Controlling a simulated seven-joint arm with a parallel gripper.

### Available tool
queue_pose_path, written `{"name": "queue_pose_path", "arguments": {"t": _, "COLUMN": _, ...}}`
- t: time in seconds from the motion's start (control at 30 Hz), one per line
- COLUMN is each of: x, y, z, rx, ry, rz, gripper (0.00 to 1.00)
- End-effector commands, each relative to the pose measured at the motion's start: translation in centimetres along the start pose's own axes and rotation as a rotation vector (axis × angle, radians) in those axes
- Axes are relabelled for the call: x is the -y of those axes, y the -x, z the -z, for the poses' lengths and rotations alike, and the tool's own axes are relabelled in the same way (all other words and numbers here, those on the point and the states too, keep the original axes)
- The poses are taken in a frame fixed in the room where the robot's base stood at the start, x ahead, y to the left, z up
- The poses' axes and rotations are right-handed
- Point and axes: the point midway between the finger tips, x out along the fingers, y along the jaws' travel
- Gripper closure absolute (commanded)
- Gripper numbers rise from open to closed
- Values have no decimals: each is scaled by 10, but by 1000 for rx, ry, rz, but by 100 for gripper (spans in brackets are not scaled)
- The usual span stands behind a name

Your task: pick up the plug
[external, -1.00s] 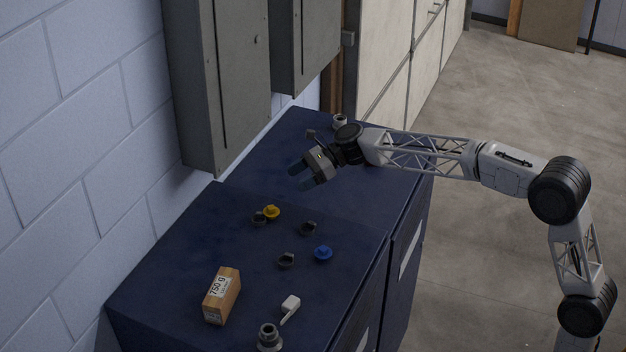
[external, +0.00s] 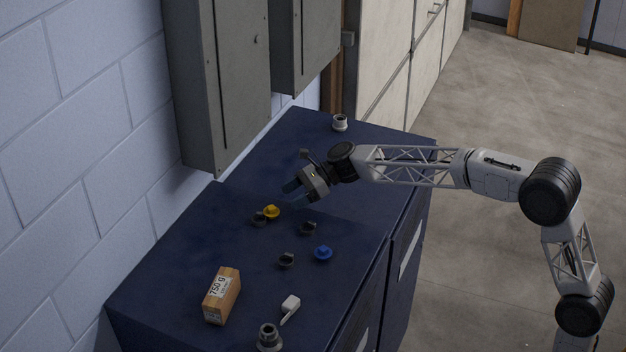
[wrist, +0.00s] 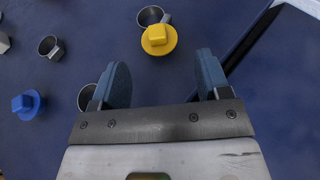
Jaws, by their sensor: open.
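A yellow plug (external: 271,211) with a round flange and a raised block sits on the dark blue cabinet top (external: 190,250), close to a dark ring. A similar blue plug (external: 323,253) stands nearer the cabinet's right edge. My gripper (external: 296,194) is open and empty above the cabinet top, just up and right of the yellow plug. In the wrist view the yellow plug (wrist: 158,40) is ahead of the gap between my fingers (wrist: 162,78), not between them. The blue plug (wrist: 24,105) is far to the left there.
Dark rings (external: 259,219), (external: 308,228) and (external: 287,260) lie around the plugs. A brown box (external: 222,296), a white piece (external: 290,307) and a grey fitting (external: 269,338) stand at the front. Another fitting (external: 340,122) is at the back. Grey wall boxes (external: 220,90) hang at the left.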

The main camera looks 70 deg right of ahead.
Motion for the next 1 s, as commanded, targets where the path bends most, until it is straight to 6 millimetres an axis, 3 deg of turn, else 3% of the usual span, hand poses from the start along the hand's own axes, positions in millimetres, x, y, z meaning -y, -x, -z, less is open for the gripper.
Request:
{"name": "queue_pose_path", "arguments": {"t": 0.47, "x": 0, "y": -7, "z": 0, "rx": 0, "ry": 0, "rz": 0, "gripper": 30}}
{"name": "queue_pose_path", "arguments": {"t": 1.0, "x": -3, "y": -54, "z": -2, "rx": 1, "ry": 0, "rz": 1, "gripper": 30}}
